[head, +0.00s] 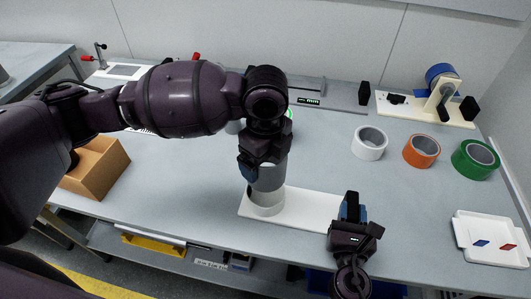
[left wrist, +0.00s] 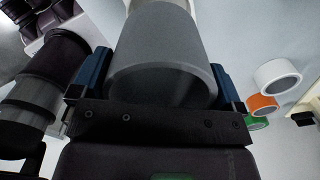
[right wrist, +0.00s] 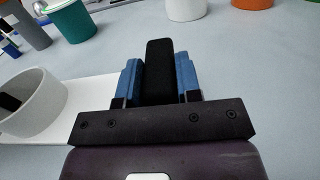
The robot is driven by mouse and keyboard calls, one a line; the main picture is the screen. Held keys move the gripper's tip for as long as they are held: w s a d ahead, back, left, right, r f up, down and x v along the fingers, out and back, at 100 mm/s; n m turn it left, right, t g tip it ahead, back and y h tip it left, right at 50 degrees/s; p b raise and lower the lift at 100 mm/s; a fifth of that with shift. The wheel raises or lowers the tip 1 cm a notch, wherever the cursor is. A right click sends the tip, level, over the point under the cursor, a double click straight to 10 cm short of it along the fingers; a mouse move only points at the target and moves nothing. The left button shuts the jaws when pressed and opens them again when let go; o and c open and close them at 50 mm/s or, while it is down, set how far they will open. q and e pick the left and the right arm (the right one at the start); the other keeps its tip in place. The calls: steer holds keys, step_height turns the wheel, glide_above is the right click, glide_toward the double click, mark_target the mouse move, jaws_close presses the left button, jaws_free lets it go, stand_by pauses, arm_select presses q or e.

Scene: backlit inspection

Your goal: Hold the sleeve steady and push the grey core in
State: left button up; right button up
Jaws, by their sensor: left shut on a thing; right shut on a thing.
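The grey core (head: 268,174) is a wide cylinder clasped between the blue fingers of my left gripper (head: 263,160). It also fills the middle of the left wrist view (left wrist: 160,50). The white sleeve (head: 267,205) is an open ring on the left end of a white board (head: 308,208). In the head view the core overlaps the sleeve's upper part; I cannot tell whether it has entered. The right wrist view shows the sleeve (right wrist: 35,115) at left. My right gripper (head: 350,208) is shut on a black upright block (right wrist: 160,70) by the board's right end.
White (head: 370,143), orange (head: 422,151) and green (head: 476,159) tape rolls stand at the right. A tape dispenser (head: 440,95) is behind them. A white tray (head: 490,238) lies at front right. A cardboard box (head: 97,168) stands at left. The table left of the board is clear.

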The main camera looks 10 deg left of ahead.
arm_select(q)
steer(key=shift+f, duration=2.35)
steer(key=shift+f, duration=2.65)
steer(key=o, duration=0.7)
step_height(320, 180, up, 12)
steer(key=shift+r, duration=0.1)
